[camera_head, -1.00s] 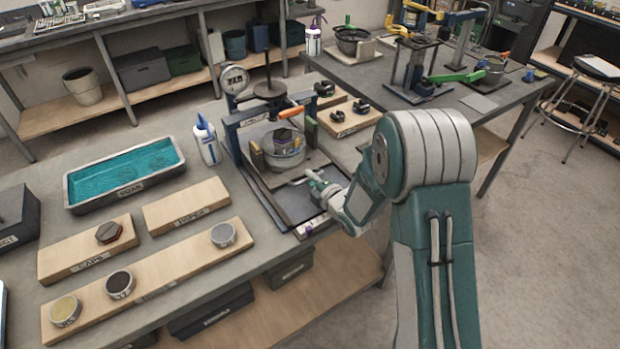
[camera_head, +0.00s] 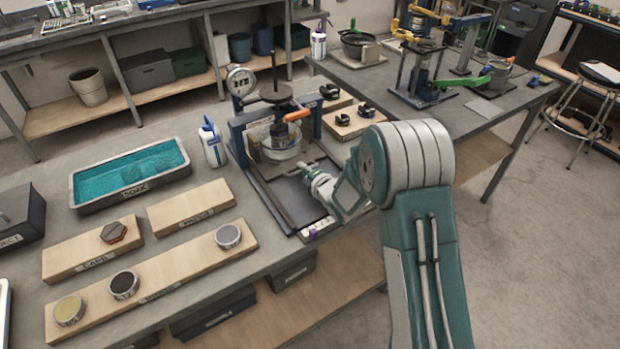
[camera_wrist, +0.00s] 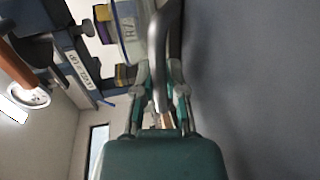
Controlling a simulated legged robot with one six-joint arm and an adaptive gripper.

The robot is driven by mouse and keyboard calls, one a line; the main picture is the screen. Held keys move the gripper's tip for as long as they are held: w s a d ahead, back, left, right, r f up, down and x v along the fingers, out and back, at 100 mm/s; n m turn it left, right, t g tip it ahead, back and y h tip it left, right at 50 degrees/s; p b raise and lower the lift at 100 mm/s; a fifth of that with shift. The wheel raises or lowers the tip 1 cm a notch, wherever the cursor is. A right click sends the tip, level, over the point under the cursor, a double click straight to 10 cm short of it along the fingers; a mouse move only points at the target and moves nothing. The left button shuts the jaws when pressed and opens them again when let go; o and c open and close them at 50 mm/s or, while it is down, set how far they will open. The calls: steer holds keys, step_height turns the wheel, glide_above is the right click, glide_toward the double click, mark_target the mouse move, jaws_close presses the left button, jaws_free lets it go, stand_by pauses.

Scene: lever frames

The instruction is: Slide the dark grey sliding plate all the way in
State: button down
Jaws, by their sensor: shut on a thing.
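My gripper (camera_head: 308,171) reaches in from the front right and is shut on the plate's metal handle bar. In the wrist view, the fingers (camera_wrist: 158,98) close around this curved bar (camera_wrist: 161,45). The plate's inner end is hidden by the pot and frame.
An orange-handled lever (camera_head: 296,115) and a gauge (camera_head: 240,80) are on the press. Wooden boards occupy the bench front. The press base's front (camera_head: 303,211) is clear.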

steer(key=shift+w+a+f, duration=0.1)
steer(key=shift+w+a, duration=0.1)
steer(key=shift+w, duration=0.25)
steer(key=c, duration=1)
jaws_free()
steer(key=shift+f, duration=0.1)
steer(key=shift+o, duration=0.2)
steer(key=shift+w, duration=0.1)
steer(key=v, duration=1.2)
steer(key=shift+a, duration=0.1)
